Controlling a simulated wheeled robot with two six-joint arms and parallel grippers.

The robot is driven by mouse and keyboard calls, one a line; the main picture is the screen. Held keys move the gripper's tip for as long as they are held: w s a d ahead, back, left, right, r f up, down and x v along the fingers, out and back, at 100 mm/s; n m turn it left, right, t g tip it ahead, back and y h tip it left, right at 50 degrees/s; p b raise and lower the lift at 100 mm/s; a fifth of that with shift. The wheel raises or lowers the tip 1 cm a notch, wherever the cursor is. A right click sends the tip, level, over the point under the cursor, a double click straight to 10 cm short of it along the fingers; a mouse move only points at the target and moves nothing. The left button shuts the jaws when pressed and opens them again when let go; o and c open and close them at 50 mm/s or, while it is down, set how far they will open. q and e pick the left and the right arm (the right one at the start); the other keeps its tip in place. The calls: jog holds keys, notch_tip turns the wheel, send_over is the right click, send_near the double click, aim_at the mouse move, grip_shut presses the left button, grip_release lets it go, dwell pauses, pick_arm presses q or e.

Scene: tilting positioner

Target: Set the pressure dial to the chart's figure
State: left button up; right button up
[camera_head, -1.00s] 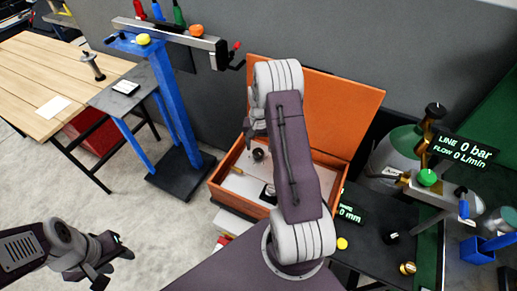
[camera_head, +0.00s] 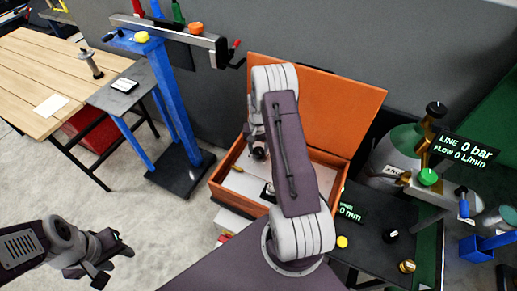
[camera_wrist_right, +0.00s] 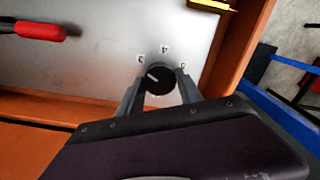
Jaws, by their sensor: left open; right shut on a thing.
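A black round dial (camera_wrist_right: 158,80) with a white pointer line sits on a pale metal panel (camera_wrist_right: 90,55) inside the orange box (camera_head: 220,195). The figures 3, 4 and 5 show around its upper side. The pointer aims up and left, a little below the 3. My right gripper (camera_wrist_right: 159,88) is shut on the dial, one finger on each side. In the head view my right arm hides part of the box. My left gripper (camera_head: 115,266) is open and empty over the floor at lower left. I cannot make out a chart with readable figures.
A green-lettered readout (camera_head: 466,149) shows line 0 bar and flow 0 L/min. The box's orange lid (camera_head: 340,110) stands open behind my right arm. A red-handled tool (camera_wrist_right: 40,31) lies on the panel. A blue stand (camera_head: 178,120) is left of the box.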

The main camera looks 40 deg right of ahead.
jog(key=n, duration=0.5)
jog(key=shift+n, duration=0.4)
jog(key=n, duration=0.5)
jog(key=shift+w+r+n+b, duration=0.1)
jog(key=shift+n+b, duration=0.2)
dwell(0.3)
jog(key=o, duration=1.2)
jog(key=shift+o, duration=0.8)
